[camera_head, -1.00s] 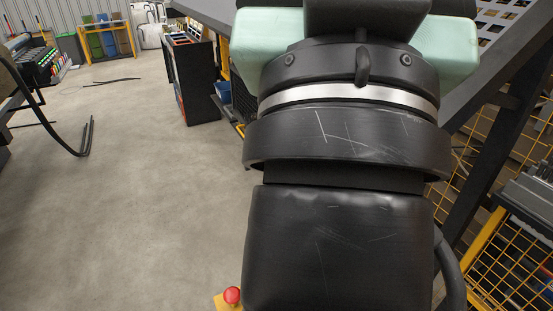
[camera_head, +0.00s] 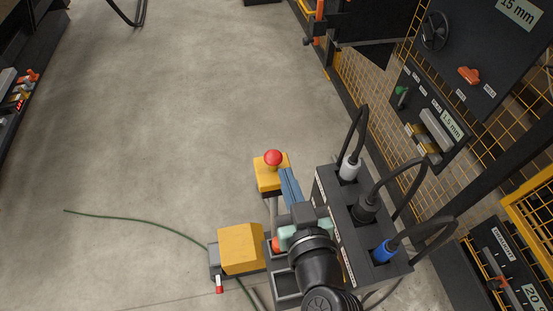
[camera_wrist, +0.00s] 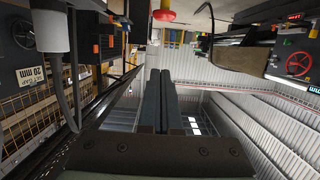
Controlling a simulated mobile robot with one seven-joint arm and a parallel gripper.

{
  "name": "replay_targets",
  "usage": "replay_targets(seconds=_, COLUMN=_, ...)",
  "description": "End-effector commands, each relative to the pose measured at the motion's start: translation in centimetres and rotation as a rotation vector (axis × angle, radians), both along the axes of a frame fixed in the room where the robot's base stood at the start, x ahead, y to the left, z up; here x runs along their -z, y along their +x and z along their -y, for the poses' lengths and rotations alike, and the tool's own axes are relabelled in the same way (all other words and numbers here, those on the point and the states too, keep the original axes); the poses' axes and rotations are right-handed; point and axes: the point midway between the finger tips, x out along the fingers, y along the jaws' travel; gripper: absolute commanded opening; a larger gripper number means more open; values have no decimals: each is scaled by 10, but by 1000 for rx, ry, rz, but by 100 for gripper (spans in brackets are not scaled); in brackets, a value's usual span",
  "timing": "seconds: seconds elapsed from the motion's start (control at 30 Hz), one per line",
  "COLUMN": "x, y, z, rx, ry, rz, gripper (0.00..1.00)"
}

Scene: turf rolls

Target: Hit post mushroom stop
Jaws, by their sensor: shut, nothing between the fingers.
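The red mushroom stop (camera_head: 273,157) sits on a yellow box (camera_head: 270,178) on top of a post, in the lower middle of the head view. My gripper (camera_head: 286,172) has its two blue-grey fingers together, with nothing between them. In the head view its tips appear just right of the yellow box and slightly below the red cap; whether they touch is not clear. In the wrist view, which looks upside down, the red cap (camera_wrist: 164,15) shows beyond the fingertips (camera_wrist: 160,72), with a visible gap in the picture.
A dark panel (camera_head: 340,215) with several plugged cables stands close right of my arm. A yellow block (camera_head: 241,248) sits on a unit at the lower left. A green cable (camera_head: 140,218) lies on the floor. Yellow mesh fencing (camera_head: 385,150) runs along the right. The floor at left is open.

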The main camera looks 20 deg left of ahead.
Motion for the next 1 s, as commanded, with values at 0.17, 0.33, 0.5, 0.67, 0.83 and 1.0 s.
replay_targets(seconds=0.17, x=4, y=-3, z=0, rx=-6, ry=0, rz=-6, gripper=0)
replay_targets(seconds=0.33, x=3, y=-2, z=-1, rx=-5, ry=1, rz=-5, gripper=0)
replay_targets(seconds=0.5, x=5, y=8, z=-7, rx=-6, ry=2, rz=-5, gripper=0)
replay_targets(seconds=0.67, x=10, y=31, z=-22, rx=-5, ry=2, rz=-4, gripper=0)
replay_targets(seconds=0.83, x=19, y=59, z=-42, rx=-7, ry=1, rz=-4, gripper=0)
replay_targets(seconds=1.0, x=29, y=81, z=-57, rx=-6, ry=0, rz=-6, gripper=0)
